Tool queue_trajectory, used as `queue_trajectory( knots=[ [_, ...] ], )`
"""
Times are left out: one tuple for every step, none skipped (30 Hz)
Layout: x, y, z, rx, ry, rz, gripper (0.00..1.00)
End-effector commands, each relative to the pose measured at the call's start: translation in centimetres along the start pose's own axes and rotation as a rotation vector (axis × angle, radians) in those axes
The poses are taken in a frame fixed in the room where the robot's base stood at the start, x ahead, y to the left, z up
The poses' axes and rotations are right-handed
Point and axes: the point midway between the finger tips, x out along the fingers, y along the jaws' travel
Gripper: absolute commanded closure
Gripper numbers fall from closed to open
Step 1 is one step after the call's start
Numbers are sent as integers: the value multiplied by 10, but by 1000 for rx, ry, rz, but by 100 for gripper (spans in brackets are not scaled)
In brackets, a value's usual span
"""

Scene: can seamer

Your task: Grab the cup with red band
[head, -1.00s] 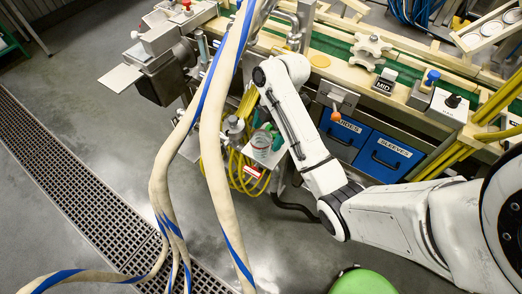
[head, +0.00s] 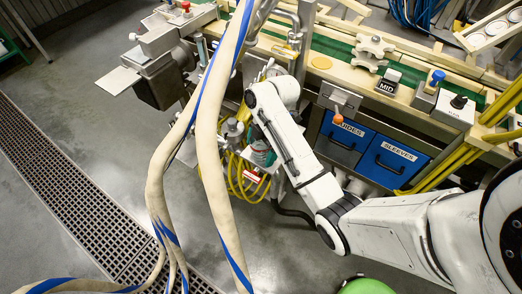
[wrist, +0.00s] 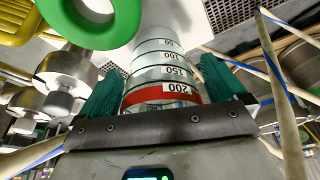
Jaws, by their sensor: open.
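A clear cup with a red band (wrist: 162,99) is in the middle of the wrist view. It has dark rings and white labels reading 50, 100, 150 and 200, with the red band next to the 200 label. My gripper (wrist: 161,66) is open, with one green finger on each side of the cup. Small gaps seem to show between fingers and cup; I cannot tell whether either touches.
A green ring (wrist: 88,22) and metal parts (wrist: 65,75) lie close left of the cup. Striped hoses (head: 208,130) hang in front of the bench. Yellow hoses (head: 240,180) loop below its edge. Blue drawers (head: 390,160) are to the right. The floor at left is open.

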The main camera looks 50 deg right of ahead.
Motion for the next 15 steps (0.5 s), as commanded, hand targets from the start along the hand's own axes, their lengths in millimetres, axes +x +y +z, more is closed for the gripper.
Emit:
queue_trajectory(
  knots=[
    [0,0,0,0,0,0,2],
    [0,0,0,0,0,0,4],
    [0,0,0,0,0,0,8],
    [0,0,0,0,0,0,11],
    [0,0,0,0,0,0,14],
    [0,0,0,0,0,0,18],
    [0,0,0,0,0,0,21],
    [0,0,0,0,0,0,24],
    [0,0,0,0,0,0,27],
    [0,0,0,0,0,0,30],
    [0,0,0,0,0,0,33],
    [0,0,0,0,0,0,37],
    [0,0,0,0,0,0,40],
    [0,0,0,0,0,0,43],
    [0,0,0,0,0,0,46]
  ],
)
